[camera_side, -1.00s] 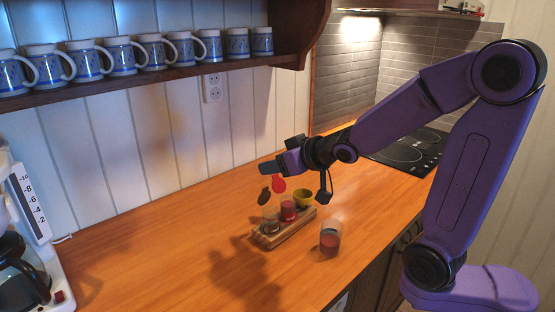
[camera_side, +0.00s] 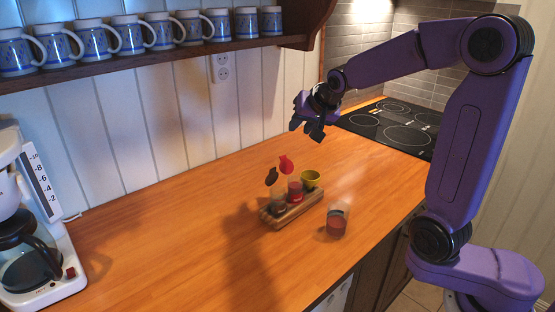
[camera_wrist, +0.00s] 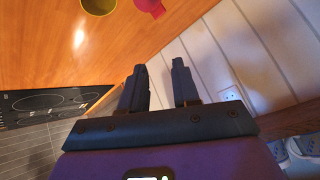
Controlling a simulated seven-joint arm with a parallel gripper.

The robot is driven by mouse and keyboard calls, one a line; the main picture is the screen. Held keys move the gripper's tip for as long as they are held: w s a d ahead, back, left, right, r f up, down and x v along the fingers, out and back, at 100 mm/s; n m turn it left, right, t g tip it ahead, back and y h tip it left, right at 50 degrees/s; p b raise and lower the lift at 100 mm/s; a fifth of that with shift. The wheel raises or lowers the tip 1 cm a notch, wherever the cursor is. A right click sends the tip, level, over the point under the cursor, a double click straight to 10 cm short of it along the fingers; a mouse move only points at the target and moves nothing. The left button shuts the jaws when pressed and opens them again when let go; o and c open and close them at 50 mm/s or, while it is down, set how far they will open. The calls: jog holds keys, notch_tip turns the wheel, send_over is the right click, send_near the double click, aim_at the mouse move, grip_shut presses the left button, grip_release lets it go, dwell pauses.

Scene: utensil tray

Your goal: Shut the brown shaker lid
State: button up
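The brown shaker lid (camera_side: 271,177) stands tipped up above its small clear shaker (camera_side: 279,202), which sits at the left end of a wooden holder (camera_side: 271,222). The lid is open, not lying over the shaker's top. My gripper (camera_side: 305,130) is above and behind the holder, well apart from the lid. In the wrist view my gripper (camera_wrist: 158,68) has its two dark fingers spread, with nothing between them. The brown lid does not show in the wrist view.
A red lid (camera_side: 286,164) stands up over the middle shaker (camera_side: 295,190). A yellow cup-shaped piece (camera_side: 310,178) is at the right end. A glass with red contents (camera_side: 337,221) stands in front. A coffee maker (camera_side: 35,245) is far left; mugs line a shelf (camera_side: 150,55) above.

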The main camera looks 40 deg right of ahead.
jog(key=d+m+g, duration=0.1)
jog(key=m, duration=0.1)
jog(key=m+g+y, duration=0.6)
jog(key=m+y, duration=0.1)
send_near(274, 168)
jog(key=x, duration=0.8)
dwell(0.4)
grip_shut()
